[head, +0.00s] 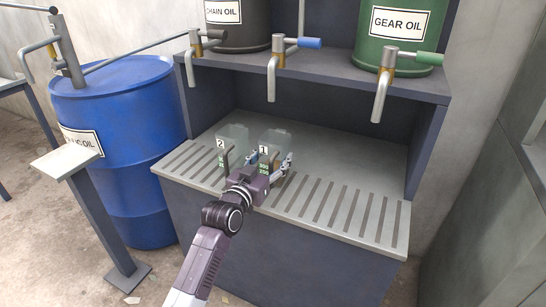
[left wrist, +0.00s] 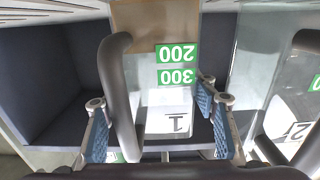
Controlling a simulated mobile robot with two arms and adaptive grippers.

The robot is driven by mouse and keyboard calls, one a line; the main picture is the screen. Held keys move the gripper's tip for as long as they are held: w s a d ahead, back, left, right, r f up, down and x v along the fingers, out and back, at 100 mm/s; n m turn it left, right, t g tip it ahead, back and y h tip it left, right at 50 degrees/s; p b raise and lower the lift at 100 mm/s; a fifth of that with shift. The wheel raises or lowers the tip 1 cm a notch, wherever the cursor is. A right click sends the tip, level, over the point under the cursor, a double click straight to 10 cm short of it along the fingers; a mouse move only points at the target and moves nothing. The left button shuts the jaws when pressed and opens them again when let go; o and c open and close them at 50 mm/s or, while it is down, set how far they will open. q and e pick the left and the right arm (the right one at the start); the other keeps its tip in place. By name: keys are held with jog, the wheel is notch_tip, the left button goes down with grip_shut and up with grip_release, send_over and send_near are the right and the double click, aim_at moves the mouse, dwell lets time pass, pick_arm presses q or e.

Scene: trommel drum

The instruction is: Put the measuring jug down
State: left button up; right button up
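Measuring jug 1 (head: 277,138) is clear, with a white "1" label and green 200 and 300 marks. It appears to stand upright on the slotted tray (head: 325,203). My left gripper (head: 269,162) is at its near side. In the left wrist view, jug 1 (left wrist: 172,105) appears upside down, with a tan band, perhaps liquid, near the 200 mark. Its dark handle (left wrist: 122,95) lies between the blue pads of my left gripper (left wrist: 158,125). The fingers are apart, with a gap beside the handle. My right gripper is not in view.
Jug 2 (head: 232,136) stands close left of jug 1. Taps hang above the tray from the chain oil drum (head: 236,35) and the green gear oil drum (head: 399,28). A blue drum (head: 125,110) stands left. The tray's right side is clear.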

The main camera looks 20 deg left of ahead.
aim_at(271, 163)
pick_arm(q)
jog(key=o, duration=0.4)
jog(key=shift+o, duration=0.2)
jog(key=shift+r, duration=0.15)
jog(key=shift+s, duration=0.35)
jog(key=s+p, duration=0.2)
jog(key=s, duration=0.9)
jog(key=shift+s+a, duration=0.15)
jog(key=shift+a, duration=0.05)
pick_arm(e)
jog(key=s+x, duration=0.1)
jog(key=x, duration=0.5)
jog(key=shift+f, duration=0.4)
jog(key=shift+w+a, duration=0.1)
